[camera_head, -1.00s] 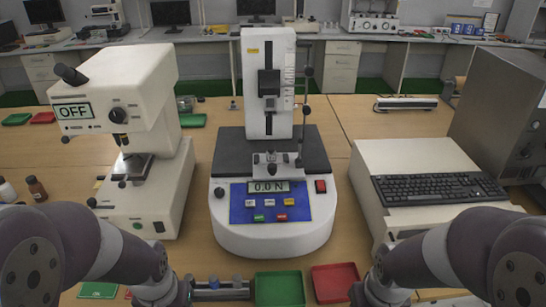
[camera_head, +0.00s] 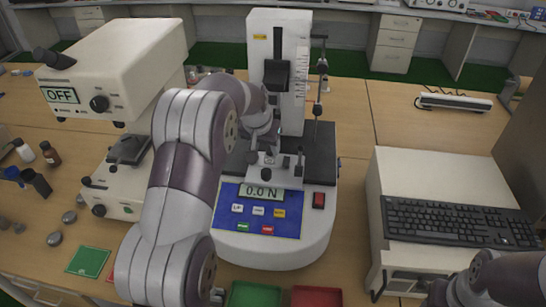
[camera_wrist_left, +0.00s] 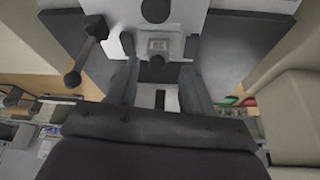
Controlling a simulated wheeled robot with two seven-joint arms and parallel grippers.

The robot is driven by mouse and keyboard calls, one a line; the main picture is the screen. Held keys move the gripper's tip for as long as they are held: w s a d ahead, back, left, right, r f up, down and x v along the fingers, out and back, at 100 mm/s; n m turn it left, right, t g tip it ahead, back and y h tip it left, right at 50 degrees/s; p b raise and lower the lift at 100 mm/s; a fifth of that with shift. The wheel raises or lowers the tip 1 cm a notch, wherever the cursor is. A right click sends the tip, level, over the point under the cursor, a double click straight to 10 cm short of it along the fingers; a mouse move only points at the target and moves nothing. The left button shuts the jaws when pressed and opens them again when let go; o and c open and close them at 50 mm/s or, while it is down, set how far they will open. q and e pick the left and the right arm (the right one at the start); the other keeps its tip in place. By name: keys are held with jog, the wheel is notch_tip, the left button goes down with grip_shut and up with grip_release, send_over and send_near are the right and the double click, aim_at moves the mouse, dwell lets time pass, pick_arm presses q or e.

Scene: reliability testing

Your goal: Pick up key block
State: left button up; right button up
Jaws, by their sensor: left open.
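The white force tester (camera_head: 275,225) stands mid-table, its display reading 0.0 N. My left gripper (camera_head: 264,148) reaches down at the tester's column, just above the small metal fixture (camera_head: 272,170). In the left wrist view my left gripper (camera_wrist_left: 157,68) is open, with a finger on each side and a gap between them. A small grey block (camera_wrist_left: 157,45) with dark marks sits just beyond the fingertips, near the gap's line. It may be the key block; I cannot tell for sure. In the head view my arm and gripper partly hide that area.
A white instrument (camera_head: 115,60) showing OFF stands left, close to my left arm. A white case (camera_head: 425,175) with a black keyboard (camera_head: 455,220) stands right. Green (camera_head: 255,295) and red (camera_head: 316,297) trays lie at the front edge. The tester's column rises beside my gripper.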

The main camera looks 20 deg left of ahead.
aim_at(270, 150)
pick_arm(q)
jog(key=shift+w+d+f+p, duration=0.25)
jog(key=shift+w+f+p, duration=0.4)
jog(key=shift+w+f, duration=0.5)
jog(key=shift+w+a+f, duration=0.2)
jog(key=shift+f, duration=0.4)
jog(key=shift+w+a+f, duration=0.15)
jog(key=shift+w+f, duration=0.05)
jog(key=shift+f, duration=0.55)
jog(key=shift+w, duration=0.1)
jog(key=shift+c, duration=0.3)
jog(key=shift+d, duration=0.1)
jog(key=c, duration=0.9)
jog(key=shift+o, duration=0.2)
